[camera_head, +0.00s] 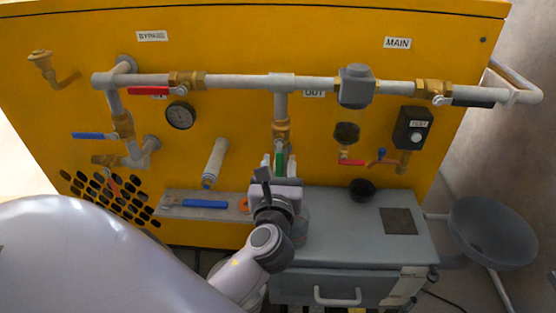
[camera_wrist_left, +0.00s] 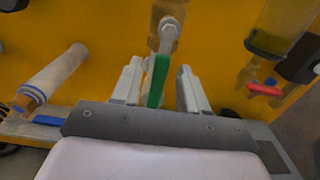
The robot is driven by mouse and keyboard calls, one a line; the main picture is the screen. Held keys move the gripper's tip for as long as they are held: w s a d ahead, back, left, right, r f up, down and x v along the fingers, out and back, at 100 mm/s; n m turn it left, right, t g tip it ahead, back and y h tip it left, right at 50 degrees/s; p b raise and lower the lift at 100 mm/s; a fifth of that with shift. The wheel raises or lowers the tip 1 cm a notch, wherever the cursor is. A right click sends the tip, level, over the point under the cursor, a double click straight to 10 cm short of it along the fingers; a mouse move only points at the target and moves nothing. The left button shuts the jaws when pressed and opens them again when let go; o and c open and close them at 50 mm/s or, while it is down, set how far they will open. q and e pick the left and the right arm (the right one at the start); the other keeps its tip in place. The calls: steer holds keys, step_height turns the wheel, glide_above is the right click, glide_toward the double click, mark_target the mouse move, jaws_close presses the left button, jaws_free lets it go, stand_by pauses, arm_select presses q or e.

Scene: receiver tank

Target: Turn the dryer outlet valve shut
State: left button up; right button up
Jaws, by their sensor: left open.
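The valve with the green handle (camera_head: 279,161) sits on the vertical pipe below the OUT label (camera_head: 314,93). Its brass body (camera_head: 281,131) shows just above the handle. The handle points down along the pipe, and it also shows in the left wrist view (camera_wrist_left: 158,80), hanging from a nut on the brass body (camera_wrist_left: 168,32). My left gripper (camera_head: 274,161) is open, with one finger on each side of the green handle. In the wrist view, gaps show between handle and fingers; the left finger looks nearer. My right gripper is not in view.
A grey cabinet (camera_head: 340,226) with a dark round cup (camera_head: 362,189) stands right of my gripper. A filter bowl (camera_head: 346,132) and a red-handled valve (camera_head: 351,162) are to the right. A white cylinder (camera_head: 214,163) and a shelf with a blue tool (camera_head: 205,203) are to the left.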

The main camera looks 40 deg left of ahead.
arm_select(q)
steer(key=shift+w+a, duration=0.15)
steer(key=shift+w, duration=0.1)
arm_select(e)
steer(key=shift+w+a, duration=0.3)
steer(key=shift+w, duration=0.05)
arm_select(q)
jaws_close()
steer(key=shift+r, duration=0.1)
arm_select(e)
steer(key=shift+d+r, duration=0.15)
